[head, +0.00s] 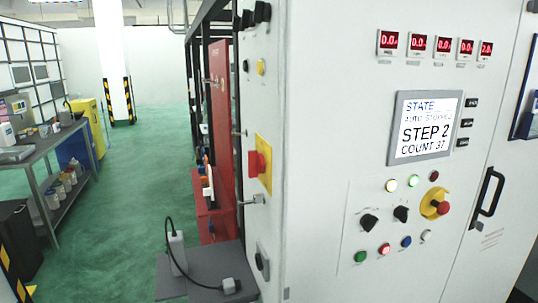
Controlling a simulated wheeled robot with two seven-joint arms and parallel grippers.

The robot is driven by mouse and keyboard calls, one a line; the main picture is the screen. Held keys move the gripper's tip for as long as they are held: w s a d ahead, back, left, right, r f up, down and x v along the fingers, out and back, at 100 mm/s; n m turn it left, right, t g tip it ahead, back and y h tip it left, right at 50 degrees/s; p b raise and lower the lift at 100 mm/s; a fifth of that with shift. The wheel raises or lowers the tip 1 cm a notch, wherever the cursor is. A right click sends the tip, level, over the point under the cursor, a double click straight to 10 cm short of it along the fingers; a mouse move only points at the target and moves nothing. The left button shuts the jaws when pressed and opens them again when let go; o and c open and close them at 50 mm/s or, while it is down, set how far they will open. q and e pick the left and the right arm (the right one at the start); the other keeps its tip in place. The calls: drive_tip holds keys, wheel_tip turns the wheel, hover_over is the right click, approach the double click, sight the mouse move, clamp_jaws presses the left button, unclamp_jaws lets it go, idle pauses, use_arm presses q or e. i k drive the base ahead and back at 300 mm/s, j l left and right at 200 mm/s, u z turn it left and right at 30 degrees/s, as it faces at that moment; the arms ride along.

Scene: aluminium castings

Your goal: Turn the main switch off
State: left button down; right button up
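A red switch handle (256,165) stands out from a yellow plate (265,152) on the narrow left side of a light grey control cabinet (330,130). It looks like the main switch. I see it at a steep angle and cannot tell its position. On the cabinet front, a screen (424,126) shows "STATE", a line that looks like "AUTO: STOPPED", "STEP 2" and a count that looks like 37. White (390,185) and green (414,181) lamps below look lit. Neither of my grippers is in view.
A grey shelf (205,268) with a cabled device juts out below the switch. Green floor (140,180) lies open to the left.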

sight(257, 163)
drive_tip(key=i+j+z, duration=0.15)
drive_tip(key=j+z, duration=0.35)
drive_tip(key=i+j+z, duration=0.1)
drive_tip(key=j+z, duration=0.35)
